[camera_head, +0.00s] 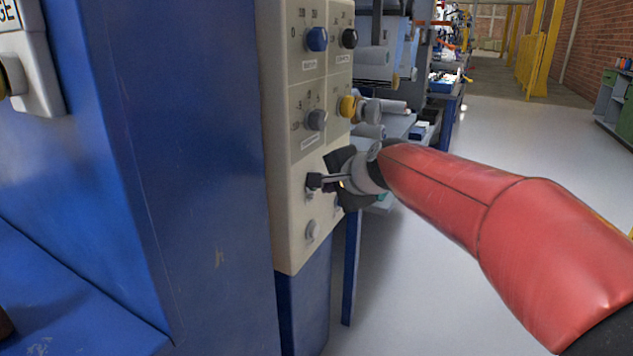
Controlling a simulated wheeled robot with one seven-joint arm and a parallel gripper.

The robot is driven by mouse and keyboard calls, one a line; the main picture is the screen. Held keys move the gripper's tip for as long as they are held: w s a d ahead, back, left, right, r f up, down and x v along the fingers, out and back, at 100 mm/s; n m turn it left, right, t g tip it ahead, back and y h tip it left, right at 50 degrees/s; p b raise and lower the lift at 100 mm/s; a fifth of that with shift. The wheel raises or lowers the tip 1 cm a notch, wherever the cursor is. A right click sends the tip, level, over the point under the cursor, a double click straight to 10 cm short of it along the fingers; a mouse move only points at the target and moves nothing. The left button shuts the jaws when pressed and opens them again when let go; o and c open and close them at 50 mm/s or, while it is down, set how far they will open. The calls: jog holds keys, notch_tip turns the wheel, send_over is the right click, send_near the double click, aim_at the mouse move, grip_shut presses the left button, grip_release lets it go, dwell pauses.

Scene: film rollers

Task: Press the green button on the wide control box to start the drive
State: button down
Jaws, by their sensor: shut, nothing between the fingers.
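The wide control box (284,150) is a tall cream panel on the side of a blue cabinet, seen at a steep angle. It carries a blue knob (317,39), a black knob (349,38), a grey knob (317,120), a yellow knob (348,106) and a pale round button (312,230) low down. My gripper (316,181) is shut and empty, in front of the lower half of the panel, its dark tips at or very near the face. I cannot tell whether they touch. No green button can be made out; the gripper covers part of the panel there.
The blue cabinet (175,150) fills the left side. A grey box with a brass-coloured knob (12,75) is at far left. The grey floor (530,150) to the right is open, with a yellow barrier (530,62) far back.

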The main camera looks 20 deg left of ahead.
jog(key=shift+a+p, duration=0.35)
jog(key=shift+a, duration=0.15)
dwell(0.7)
jog(key=shift+d, duration=0.1)
jog(key=shift+d+b, duration=0.65)
jog(key=shift+d, duration=0.15)
jog(key=shift+s+d+b, duration=0.15)
jog(key=shift+d+b, duration=0.65)
jog(key=shift+d, duration=0.45)
jog(key=shift+s+d+b, duration=0.1)
jog(key=shift+d+b, duration=0.65)
jog(key=shift+d, duration=0.5)
